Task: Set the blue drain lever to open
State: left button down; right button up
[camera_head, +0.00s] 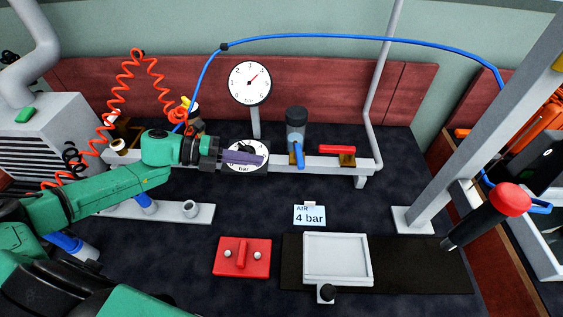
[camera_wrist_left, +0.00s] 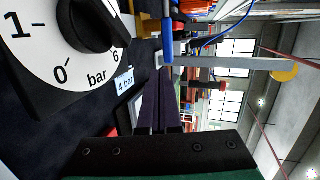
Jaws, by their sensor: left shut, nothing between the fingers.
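The blue drain lever (camera_head: 299,154) hangs below a dark cylindrical filter bowl (camera_head: 296,122) on the grey rail and points down towards the front. In the left wrist view a blue bar that looks like this lever (camera_wrist_left: 167,42) stands beyond the fingertips. My left gripper (camera_head: 263,158) is shut and empty, with its dark purple fingers pointing right in front of the regulator dial. The fingertips are a short way left of the blue lever and appear apart from it. The fingers also show in the left wrist view (camera_wrist_left: 166,84). My right gripper is not in view.
The regulator dial (camera_head: 237,163) is partly hidden behind my gripper. A pressure gauge (camera_head: 250,82) stands above it. A red lever (camera_head: 337,149) lies on the rail right of the blue one. A "4 bar" card (camera_head: 310,215) and a red block (camera_head: 242,257) stand in front.

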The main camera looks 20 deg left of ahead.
aim_at(299, 156)
pick_arm(q)
jog(key=p+x, duration=0.2)
jog(key=x, duration=0.5)
jog(key=shift+w+d+r, duration=0.3)
jog(key=shift+w+d, duration=0.05)
jog(key=shift+d, duration=0.05)
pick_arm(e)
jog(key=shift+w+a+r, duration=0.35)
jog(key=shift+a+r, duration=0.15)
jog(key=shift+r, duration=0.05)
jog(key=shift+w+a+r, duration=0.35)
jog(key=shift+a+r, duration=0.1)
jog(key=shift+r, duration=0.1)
pick_arm(q)
jog(key=shift+d, duration=0.1)
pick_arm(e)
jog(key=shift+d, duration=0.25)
